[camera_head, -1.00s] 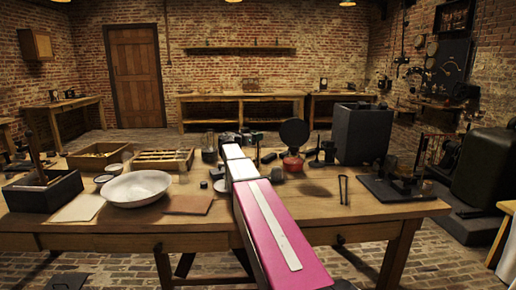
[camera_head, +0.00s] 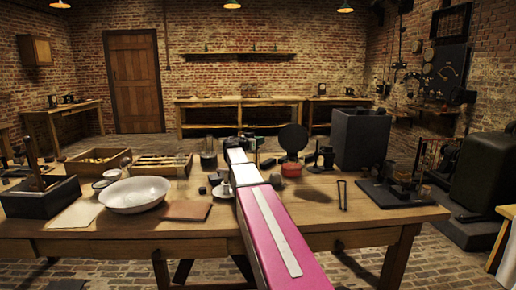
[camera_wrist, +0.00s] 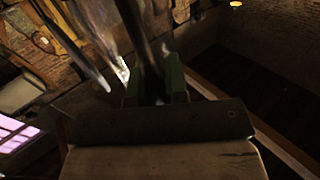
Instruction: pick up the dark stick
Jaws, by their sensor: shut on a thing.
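In the wrist view, a dark stick (camera_wrist: 142,40) runs up from between the two green finger pads of my gripper (camera_wrist: 156,88). The gripper is shut on it. The stick's upper end leaves the top of the picture. In the head view, my pink and white arm reaches over the middle of the wooden table (camera_head: 120,246); its end hides the gripper and I cannot make out the held stick there.
A white bowl (camera_head: 134,196), a black box (camera_head: 40,203) with upright rods and wooden trays (camera_head: 98,160) stand left. A round dark disc on a red base (camera_head: 293,155), a large dark box (camera_head: 360,138) and a dark apparatus (camera_head: 395,192) stand right. The front right tabletop is fairly clear.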

